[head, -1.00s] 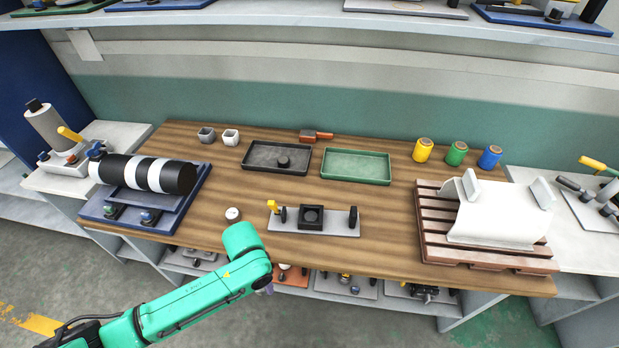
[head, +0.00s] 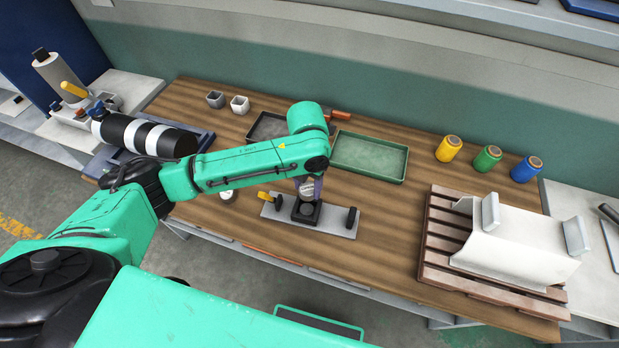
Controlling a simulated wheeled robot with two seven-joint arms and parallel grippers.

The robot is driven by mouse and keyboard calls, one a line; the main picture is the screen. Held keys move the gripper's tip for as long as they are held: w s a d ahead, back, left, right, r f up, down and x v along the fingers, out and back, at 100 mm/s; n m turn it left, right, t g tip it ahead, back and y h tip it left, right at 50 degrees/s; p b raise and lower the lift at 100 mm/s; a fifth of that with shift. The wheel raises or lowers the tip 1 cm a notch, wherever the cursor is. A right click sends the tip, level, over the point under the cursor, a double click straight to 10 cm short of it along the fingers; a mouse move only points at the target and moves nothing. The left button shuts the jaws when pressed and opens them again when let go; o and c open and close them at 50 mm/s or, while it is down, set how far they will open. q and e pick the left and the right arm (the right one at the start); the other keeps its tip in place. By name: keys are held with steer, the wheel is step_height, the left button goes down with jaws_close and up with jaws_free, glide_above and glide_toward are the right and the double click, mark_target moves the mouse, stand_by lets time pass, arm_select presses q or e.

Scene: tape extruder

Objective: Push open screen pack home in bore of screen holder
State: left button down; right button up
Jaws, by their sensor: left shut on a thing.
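The screen holder is a black square block (head: 305,213) with a bore, standing on a grey plate (head: 340,222). My left gripper (head: 306,190) points down right over the block, its fingertips at or just above the bore. It is shut on a small light grey round piece, which looks like the open screen pack (head: 307,187). The fingers and the small size hide how far the piece sits in the bore, and I cannot tell whether it touches the block. My right gripper is not in view.
A small white round item (head: 227,196) lies to the left. My left arm partly covers the black tray (head: 264,128). A green tray (head: 370,157) stands behind.

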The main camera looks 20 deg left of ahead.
arm_select(q)
steer(key=shift+s+a+r, duration=0.1)
steer(key=shift+s+a, duration=0.05)
steer(key=shift+s, duration=0.2)
steer(key=shift+r+p, duration=0.15)
steer(key=shift+p, duration=0.2)
steer(key=shift+w+f, duration=0.1)
steer(key=shift+f, duration=0.2)
step_height(320, 180, down, 6)
steer(key=b, duration=0.3)
steer(key=shift+r, duration=0.2)
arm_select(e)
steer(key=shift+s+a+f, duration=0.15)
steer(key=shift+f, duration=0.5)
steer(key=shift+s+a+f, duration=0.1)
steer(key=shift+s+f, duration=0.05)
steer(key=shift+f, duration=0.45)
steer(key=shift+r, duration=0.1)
arm_select(q)
steer(key=shift+r, duration=0.1)
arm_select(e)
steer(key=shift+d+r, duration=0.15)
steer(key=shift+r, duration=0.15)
